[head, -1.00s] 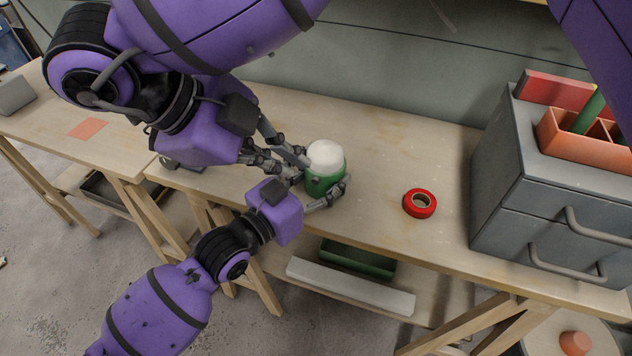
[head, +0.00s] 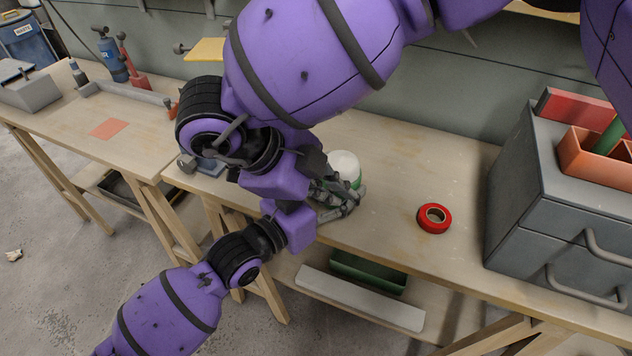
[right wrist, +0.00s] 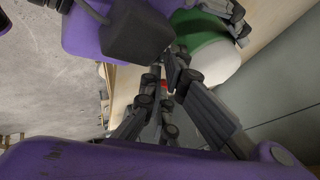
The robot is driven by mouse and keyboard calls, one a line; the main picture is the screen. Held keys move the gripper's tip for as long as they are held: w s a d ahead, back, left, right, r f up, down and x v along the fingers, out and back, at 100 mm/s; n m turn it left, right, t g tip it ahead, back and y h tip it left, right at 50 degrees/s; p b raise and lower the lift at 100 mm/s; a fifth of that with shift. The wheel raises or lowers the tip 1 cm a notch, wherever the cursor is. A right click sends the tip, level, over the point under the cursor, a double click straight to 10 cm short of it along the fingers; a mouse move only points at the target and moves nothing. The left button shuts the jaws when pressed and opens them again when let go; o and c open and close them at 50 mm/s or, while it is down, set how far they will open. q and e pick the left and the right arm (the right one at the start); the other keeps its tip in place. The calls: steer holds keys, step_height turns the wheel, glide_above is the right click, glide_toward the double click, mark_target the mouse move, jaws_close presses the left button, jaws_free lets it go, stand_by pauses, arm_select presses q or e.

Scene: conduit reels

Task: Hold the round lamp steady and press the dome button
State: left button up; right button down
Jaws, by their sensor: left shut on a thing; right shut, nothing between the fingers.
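The round lamp (head: 345,166) has a white domed top and a green body. It stands upright near the front edge of the workbench, its lower part mostly behind fingers. My left gripper (head: 330,184) is shut on the lamp from the left. I cannot make out the dome button; whether my right fingers touch the lamp is unclear.
A red tape roll (head: 434,218) lies to the right of the lamp, with clear bench between. A grey drawer cabinet (head: 540,222) stands farther right. A green bin (head: 368,272) and a pale bar (head: 360,298) are on the shelf below.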

steer(key=shift+w+d+f, duration=0.1)
steer(key=shift+d+f, duration=0.05)
steer(key=shift+f, duration=0.1)
steer(key=shift+w+d, duration=0.35)
steer(key=shift+w, duration=0.5)
steer(key=v, duration=1)
